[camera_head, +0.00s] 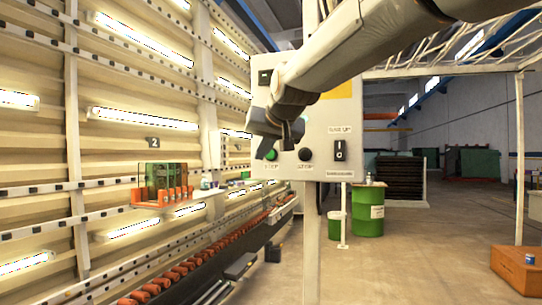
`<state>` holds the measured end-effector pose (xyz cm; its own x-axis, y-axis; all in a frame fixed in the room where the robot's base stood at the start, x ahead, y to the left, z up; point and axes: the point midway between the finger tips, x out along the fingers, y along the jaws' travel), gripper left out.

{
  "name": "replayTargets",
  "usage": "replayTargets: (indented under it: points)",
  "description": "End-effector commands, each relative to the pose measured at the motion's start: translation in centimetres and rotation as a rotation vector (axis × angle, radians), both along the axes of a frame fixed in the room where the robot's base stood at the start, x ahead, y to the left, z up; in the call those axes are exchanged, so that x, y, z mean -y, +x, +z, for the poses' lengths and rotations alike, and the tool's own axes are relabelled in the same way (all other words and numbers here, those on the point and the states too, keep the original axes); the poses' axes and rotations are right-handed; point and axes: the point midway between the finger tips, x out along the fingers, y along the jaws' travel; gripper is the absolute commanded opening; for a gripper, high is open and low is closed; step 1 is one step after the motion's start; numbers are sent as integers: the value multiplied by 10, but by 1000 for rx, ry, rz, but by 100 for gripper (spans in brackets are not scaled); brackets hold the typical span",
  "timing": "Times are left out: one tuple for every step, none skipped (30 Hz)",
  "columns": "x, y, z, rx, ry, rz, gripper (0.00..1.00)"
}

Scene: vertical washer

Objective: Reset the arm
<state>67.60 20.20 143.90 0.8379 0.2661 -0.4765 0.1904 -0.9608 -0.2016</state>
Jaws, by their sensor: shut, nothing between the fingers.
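My arm (350,45) reaches in from the top right. My gripper (291,146) is at its end, shut and empty, in front of the left part of a grey control panel (318,140). I cannot tell whether it touches the panel. A green button (271,155) shows just left of and below the fingertips. A black button (305,154) sits to their right. A black rocker switch (340,150) is at the panel's lower right. The arm and gripper hide the panel's upper middle.
A pole (312,240) holds the panel up. A tall lit rack wall (120,90) stands on the left, with a shelf (165,201) and a roller line (190,270). Green barrels (368,222) stand behind. An orange box (515,270) is at the right. The floor (420,250) between is clear.

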Motion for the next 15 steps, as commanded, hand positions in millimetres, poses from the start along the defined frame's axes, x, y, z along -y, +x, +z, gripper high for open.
replayTargets:
  points:
    - [0,0,0,0,0,0,0]
    - [0,0,0,0,0,0,0]
    - [0,0,0,0,0,0,0]
    - [0,0,0,0,0,0,0]
    - [0,0,0,0,0,0,0]
    - [0,0,0,0,0,0,0]
    - [0,0,0,0,0,0,0]
    - [0,0,0,0,0,0,0]
    - [0,0,0,0,0,0,0]
    - [0,0,0,0,0,0,0]
    - [0,0,0,0,0,0,0]
    - [0,0,-1,-1,-1,-1,0]
    - [1,0,-3,-5,-2,-1,0]
    - [3,0,-7,-11,-5,-3,0]
    - [5,0,-16,-23,-11,-5,0]
